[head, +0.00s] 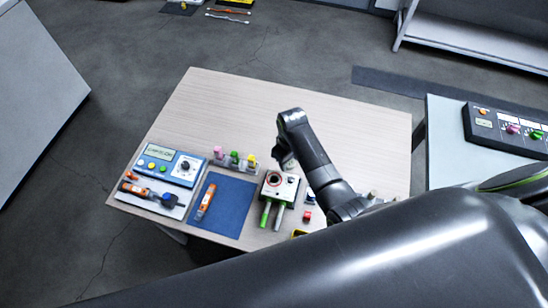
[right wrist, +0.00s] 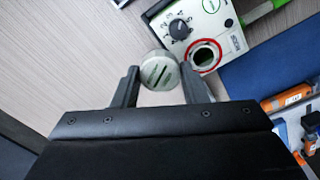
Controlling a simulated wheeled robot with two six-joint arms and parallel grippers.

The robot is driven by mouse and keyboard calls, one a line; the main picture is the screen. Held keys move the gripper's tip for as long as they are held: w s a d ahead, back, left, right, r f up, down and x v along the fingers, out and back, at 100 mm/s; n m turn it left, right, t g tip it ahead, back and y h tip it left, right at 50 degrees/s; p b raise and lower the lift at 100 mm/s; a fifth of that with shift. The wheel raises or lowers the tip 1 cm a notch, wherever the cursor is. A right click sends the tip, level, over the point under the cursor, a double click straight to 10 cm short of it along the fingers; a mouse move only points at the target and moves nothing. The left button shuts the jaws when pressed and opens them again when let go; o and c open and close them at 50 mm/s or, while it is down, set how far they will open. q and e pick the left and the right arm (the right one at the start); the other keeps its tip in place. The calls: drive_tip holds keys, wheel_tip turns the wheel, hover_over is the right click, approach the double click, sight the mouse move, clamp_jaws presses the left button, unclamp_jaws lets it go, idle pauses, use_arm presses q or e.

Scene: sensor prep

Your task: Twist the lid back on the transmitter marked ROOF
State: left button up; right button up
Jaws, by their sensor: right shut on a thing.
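A white box-shaped housing (head: 290,188) stands near the front middle of the table. In the right wrist view it (right wrist: 215,22) has a black knob and a dark round opening (right wrist: 205,55) inside a red ring. A small label sits beside the opening; I cannot read ROOF on it. My right gripper (right wrist: 160,83) is shut on a round, pale grey lid (right wrist: 158,68) with dark slots. The lid is beside the opening, apart from the ring. In the head view my right gripper (head: 287,160) is just behind the housing, partly hidden. My left gripper is not in view.
A blue mat (head: 230,215) with an orange tube (head: 206,200) lies left of the housing. Further left are a blue meter (head: 172,166) and a tray with tools. A rack (head: 222,163) of coloured-top bottles stands behind the mat. The table's back is clear.

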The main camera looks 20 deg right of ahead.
sight(274, 175)
use_arm(q)
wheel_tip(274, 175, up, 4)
drive_tip(key=p, duration=0.3)
use_arm(e)
drive_tip(key=a+m+b, duration=0.1)
drive_tip(key=a+m, duration=0.1)
drive_tip(key=s+a+f+m+b, duration=0.1)
drive_tip(key=m+b, duration=0.1)
drive_tip(key=s+a+m+b, duration=0.1)
drive_tip(key=a+m, duration=0.1)
drive_tip(key=shift+a+f+b, duration=0.2)
drive_tip(key=shift+a+b, duration=0.1)
drive_tip(key=shift+b, duration=0.1)
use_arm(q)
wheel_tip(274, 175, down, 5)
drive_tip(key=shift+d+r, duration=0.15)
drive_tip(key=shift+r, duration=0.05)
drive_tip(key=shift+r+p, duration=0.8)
use_arm(e)
drive_tip(key=shift+r, duration=0.1)
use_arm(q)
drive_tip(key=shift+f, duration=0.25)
use_arm(e)
drive_tip(key=shift+f, duration=1.15)
idle(1.5)
